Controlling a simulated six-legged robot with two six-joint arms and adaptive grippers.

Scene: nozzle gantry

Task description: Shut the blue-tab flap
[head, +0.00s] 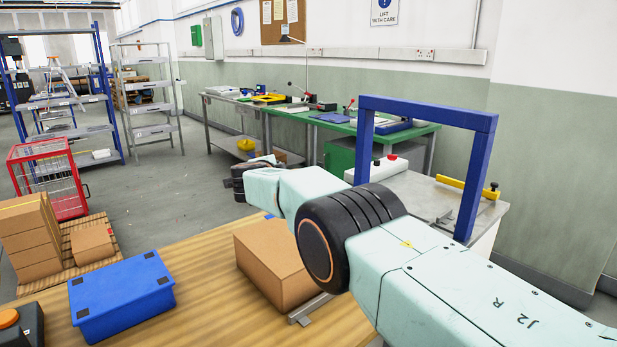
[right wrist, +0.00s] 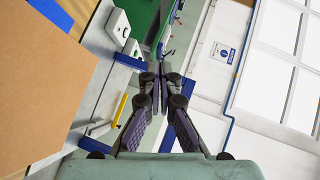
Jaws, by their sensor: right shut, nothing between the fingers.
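A brown cardboard box (head: 272,268) stands on the wooden table, partly hidden behind my right arm. A small blue tab (head: 269,216) shows at its far edge, beside my arm. In the right wrist view, a large brown cardboard face (right wrist: 45,85) fills the left side, with the blue tab (right wrist: 50,12) on its upper edge. How far the flap stands open I cannot tell. My right gripper (head: 232,182) is beyond the box, above its far side; in the right wrist view its fingers (right wrist: 158,88) are together, empty and apart from the cardboard. My left gripper is not in view.
A blue case (head: 122,297) with black corner pads lies on the wooden table (head: 210,300) left of the box. An orange-topped button (head: 10,318) is at the lower left. A blue gantry frame (head: 430,108) stands behind my arm. Bare tabletop lies between case and box.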

